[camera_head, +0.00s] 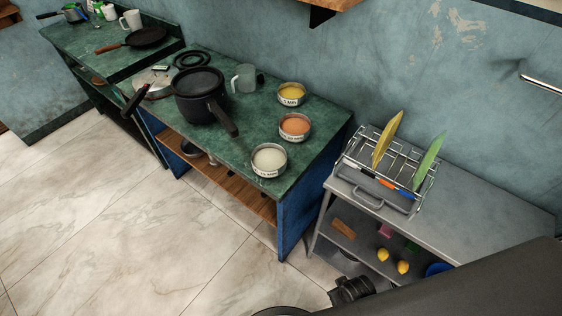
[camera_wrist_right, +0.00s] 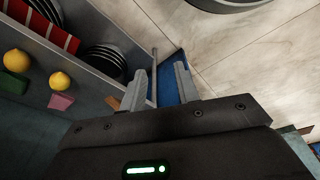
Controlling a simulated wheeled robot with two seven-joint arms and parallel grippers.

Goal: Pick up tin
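Three open round tins stand on the green counter in the head view. One tin with yellow contents (camera_head: 291,94) is at the back, one with orange contents (camera_head: 295,126) is in the middle, and one with whitish contents (camera_head: 269,160) is near the front edge. My right gripper (camera_wrist_right: 160,88) is open and empty in the right wrist view, with its two fingers apart. The blue side panel of the counter shows beyond them. No tin shows in that view. My left gripper is not in view.
A black pot (camera_head: 202,92) and a clear jug (camera_head: 244,79) stand left of the tins. A dish rack (camera_head: 388,165) with plates stands on the grey table (camera_head: 484,200). The tiled floor ahead is clear.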

